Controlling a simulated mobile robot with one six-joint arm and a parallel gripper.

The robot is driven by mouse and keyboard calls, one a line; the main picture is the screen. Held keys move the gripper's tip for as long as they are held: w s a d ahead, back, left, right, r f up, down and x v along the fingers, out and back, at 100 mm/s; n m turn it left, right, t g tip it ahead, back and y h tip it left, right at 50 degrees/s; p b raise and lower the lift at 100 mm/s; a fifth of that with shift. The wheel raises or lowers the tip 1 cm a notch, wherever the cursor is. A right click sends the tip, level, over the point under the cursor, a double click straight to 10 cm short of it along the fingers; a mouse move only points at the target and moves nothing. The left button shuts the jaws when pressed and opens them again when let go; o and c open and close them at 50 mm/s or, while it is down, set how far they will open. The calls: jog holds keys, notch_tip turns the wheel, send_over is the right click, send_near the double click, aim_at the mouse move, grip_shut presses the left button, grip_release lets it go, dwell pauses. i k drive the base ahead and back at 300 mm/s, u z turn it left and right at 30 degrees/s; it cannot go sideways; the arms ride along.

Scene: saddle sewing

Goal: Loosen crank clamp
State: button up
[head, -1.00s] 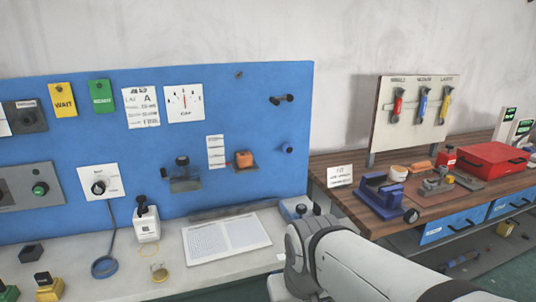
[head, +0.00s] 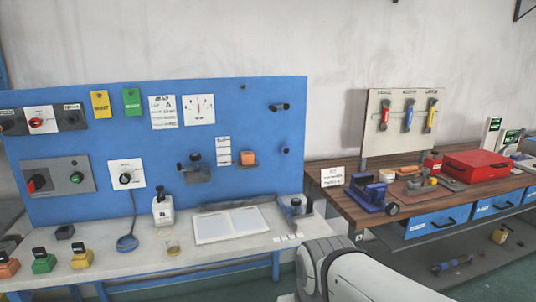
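A blue clamp-like device (head: 368,196) with a dark round knob (head: 391,209) at its front right sits on the left end of the wooden bench. A smaller grey device with a dark knob (head: 295,205) stands at the right end of the white table. I cannot tell for certain which one is the crank clamp. My pale arm shows at the bottom centre, below both devices. My gripper is not in view.
The wooden bench (head: 345,205) holds a red toolbox (head: 485,164) and blue drawers (head: 430,222).

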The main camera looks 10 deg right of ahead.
aim_at(286, 150)
jog(key=u, duration=0.15)
jog(key=i, duration=0.9)
jog(key=z, duration=0.05)
